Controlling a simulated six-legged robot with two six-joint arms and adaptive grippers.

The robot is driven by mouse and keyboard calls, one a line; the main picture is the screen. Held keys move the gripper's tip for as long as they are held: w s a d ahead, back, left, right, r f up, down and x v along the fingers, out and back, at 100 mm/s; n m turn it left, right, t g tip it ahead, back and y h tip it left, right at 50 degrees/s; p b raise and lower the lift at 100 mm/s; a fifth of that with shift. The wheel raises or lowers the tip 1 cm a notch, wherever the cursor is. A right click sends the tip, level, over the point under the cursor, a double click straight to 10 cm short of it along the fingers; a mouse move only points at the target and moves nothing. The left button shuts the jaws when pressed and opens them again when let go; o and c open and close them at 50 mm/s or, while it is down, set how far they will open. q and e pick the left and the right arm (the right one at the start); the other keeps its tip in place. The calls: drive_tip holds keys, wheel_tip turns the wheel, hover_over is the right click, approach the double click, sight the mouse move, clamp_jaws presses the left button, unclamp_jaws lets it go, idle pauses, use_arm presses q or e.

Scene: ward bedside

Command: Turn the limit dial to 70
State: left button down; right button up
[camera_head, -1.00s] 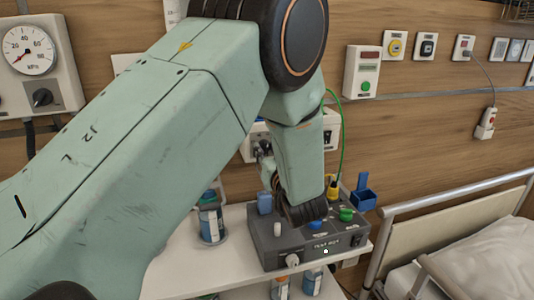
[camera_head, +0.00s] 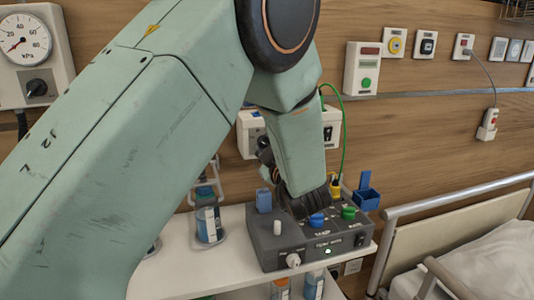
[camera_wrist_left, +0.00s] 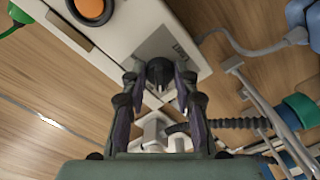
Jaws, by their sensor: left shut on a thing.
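The limit dial (camera_wrist_left: 159,72) is a round black knob on a grey plate with partly legible lettering, on a white wall unit. My left gripper (camera_wrist_left: 159,88) has its two dark fingers on either side of the knob and is shut on it. In the head view the left gripper (camera_head: 266,153) is small and dark, at the left part of the white unit (camera_head: 250,135). My arm hides the middle of that unit and the dial there. I cannot read the dial's setting. My right gripper is not in view.
Below my wrist a dark grey console (camera_head: 273,252) with coloured knobs stands on a white shelf (camera_head: 185,283). A bottle (camera_head: 208,225) stands left of it. A green cable (camera_head: 344,140) hangs right of the unit. A bed rail (camera_head: 450,197) is at the right.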

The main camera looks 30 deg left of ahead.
use_arm(q)
drive_tip(key=shift+f+n+b, duration=0.2)
drive_tip(key=shift+n+b, duration=0.9)
drive_tip(key=shift+n, duration=0.6)
drive_tip(key=c, duration=1.3)
unclamp_jaws()
drive_tip(key=shift+r, duration=0.1)
drive_tip(key=shift+o, duration=1.4)
drive_tip(key=shift+r, duration=0.1)
